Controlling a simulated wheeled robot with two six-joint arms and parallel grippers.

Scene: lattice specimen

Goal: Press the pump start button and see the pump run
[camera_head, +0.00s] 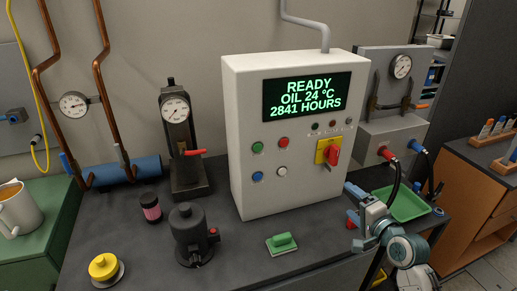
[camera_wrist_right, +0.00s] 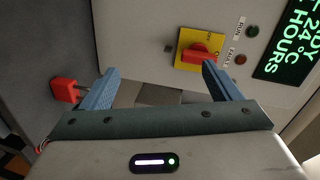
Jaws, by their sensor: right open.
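The pale control box (camera_head: 240,120) stands on the dark bench. Its display (camera_head: 307,97) reads READY, OIL 24 °C, 2841 HOURS. On its front are a green button (camera_head: 257,147), a red button (camera_head: 283,142), a blue button (camera_head: 257,176) and a white button (camera_head: 282,171). A red rotary switch on a yellow plate (camera_head: 322,150) sits to their right. The RUN lamp (camera_wrist_right: 252,30) and FAULT lamp (camera_wrist_right: 240,59) look dark. My right gripper (camera_head: 356,206) is open and empty, low by the box's right side; its fingers (camera_wrist_right: 159,70) show in the wrist view. My left gripper is out of view.
A red block-like thing (camera_wrist_right: 65,90) is near one right finger. A green tray (camera_head: 408,204) lies right of the box. A green-handled block (camera_head: 282,243), a dark cylindrical device (camera_head: 190,235) and a gauge stand (camera_head: 180,150) stand left and front.

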